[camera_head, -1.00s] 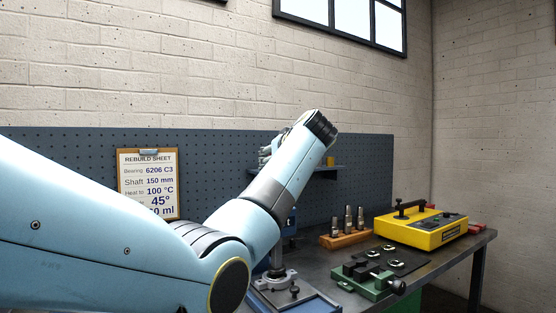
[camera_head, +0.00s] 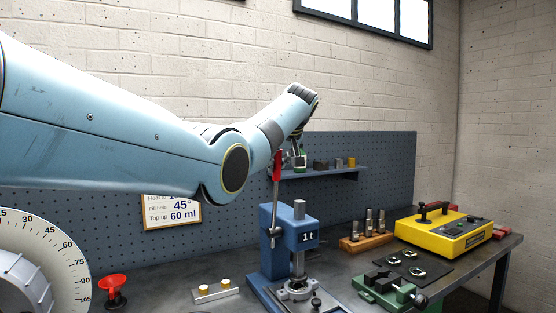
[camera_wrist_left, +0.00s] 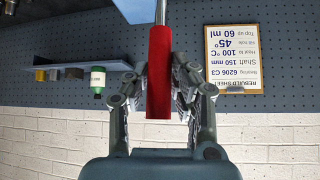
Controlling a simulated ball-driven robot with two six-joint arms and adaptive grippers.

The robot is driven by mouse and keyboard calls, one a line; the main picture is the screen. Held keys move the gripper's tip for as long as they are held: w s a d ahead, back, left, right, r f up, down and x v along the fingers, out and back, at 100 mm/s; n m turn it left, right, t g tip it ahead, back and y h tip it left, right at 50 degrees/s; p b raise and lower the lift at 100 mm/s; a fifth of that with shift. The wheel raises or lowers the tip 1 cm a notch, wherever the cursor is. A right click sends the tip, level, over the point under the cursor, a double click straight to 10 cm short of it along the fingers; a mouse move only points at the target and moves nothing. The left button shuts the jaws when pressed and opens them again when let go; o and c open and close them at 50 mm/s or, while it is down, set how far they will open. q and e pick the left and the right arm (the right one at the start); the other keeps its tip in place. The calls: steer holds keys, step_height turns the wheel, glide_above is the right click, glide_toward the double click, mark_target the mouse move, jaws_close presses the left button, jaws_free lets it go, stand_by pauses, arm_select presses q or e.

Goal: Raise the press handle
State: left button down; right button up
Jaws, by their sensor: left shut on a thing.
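The blue arbor press (camera_head: 273,245) stands on the bench, with a silver ram and a round base. Its lever rises nearly upright from the press body and ends in a red handle grip (camera_head: 277,166). My left gripper (camera_head: 291,157) is up at that grip, partly hidden by my own arm in the head view. In the left wrist view, the two fingers (camera_wrist_left: 160,82) close on the red grip (camera_wrist_left: 160,60) from both sides. My right gripper is out of view.
A yellow case (camera_head: 440,231), a wooden block with metal pieces (camera_head: 366,242) and a green vise (camera_head: 383,288) stand right of the press. A shelf (camera_head: 325,174) is behind.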

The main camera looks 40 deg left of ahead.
arm_select(q)
steer(key=shift+a+r, duration=0.1)
steer(key=shift+r, duration=0.2)
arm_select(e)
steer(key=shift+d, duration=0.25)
arm_select(q)
steer(key=c, duration=1.4)
jaws_free()
steer(key=shift+w, duration=0.1)
steer(key=shift+c, duration=0.2)
steer(key=o, duration=0.3)
steer(key=shift+f, duration=0.2)
steer(key=v, duration=1.2)
